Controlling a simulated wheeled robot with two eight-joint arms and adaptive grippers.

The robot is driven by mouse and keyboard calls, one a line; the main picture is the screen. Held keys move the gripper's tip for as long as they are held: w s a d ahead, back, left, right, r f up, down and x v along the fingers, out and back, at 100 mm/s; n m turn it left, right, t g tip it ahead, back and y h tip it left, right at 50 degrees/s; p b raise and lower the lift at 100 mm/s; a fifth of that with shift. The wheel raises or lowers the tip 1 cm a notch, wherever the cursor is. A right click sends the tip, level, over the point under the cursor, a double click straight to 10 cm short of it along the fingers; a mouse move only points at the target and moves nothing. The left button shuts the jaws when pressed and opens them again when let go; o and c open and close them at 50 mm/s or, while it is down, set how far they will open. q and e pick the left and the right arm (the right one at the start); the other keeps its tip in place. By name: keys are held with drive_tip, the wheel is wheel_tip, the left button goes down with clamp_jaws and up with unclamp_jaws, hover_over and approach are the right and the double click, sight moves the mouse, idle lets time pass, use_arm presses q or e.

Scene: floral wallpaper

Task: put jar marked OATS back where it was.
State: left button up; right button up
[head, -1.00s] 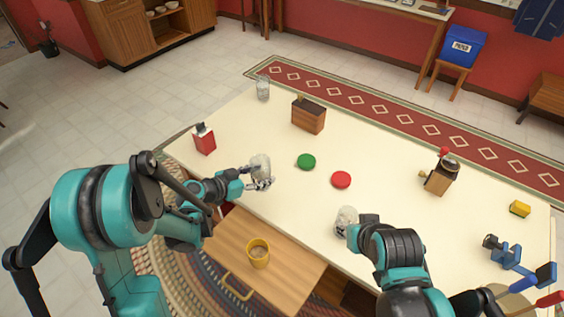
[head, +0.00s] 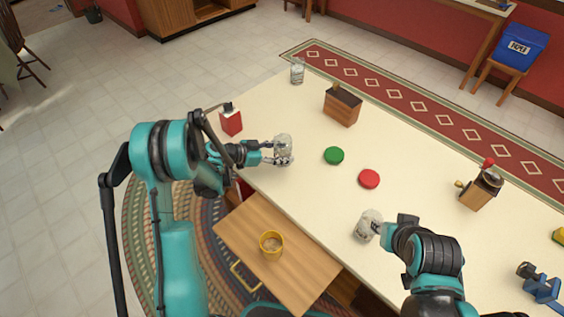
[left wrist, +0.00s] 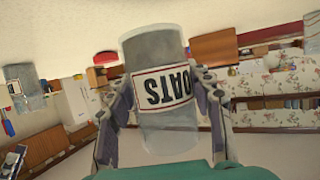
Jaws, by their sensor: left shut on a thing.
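The clear jar marked OATS (head: 283,147) is in my left gripper (head: 279,160), over the left part of the white table. In the left wrist view the jar (left wrist: 157,55) fills the middle between both fingers (left wrist: 160,105), its label upside down in the picture. My left gripper is shut on it. Whether its base touches the table is unclear. A second pale jar (head: 367,225) is at the front of the table, at my right gripper (head: 380,228). My right fingers are too small and hidden to tell whether they grip it. A green disc (head: 334,155) and red disc (head: 369,179) lie between the jars.
Another clear jar (head: 297,71) stands at the far left corner. A wooden box (head: 341,106), red container (head: 231,122) and grinder (head: 482,188) stand on the table (head: 420,150). A yellow mug (head: 271,244) is on the wooden drawer (head: 300,272) in front. The table's middle is mostly clear.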

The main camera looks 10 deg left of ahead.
use_arm(q)
wheel_tip(320, 180, down, 4)
drive_tip(key=shift+w+a+f+b, duration=0.1)
drive_tip(key=shift+a+f+b, duration=0.05)
drive_tip(key=shift+b, duration=0.85)
drive_tip(key=shift+f, duration=0.1)
drive_tip(key=o, duration=1.3)
drive_tip(key=shift+c, duration=0.2)
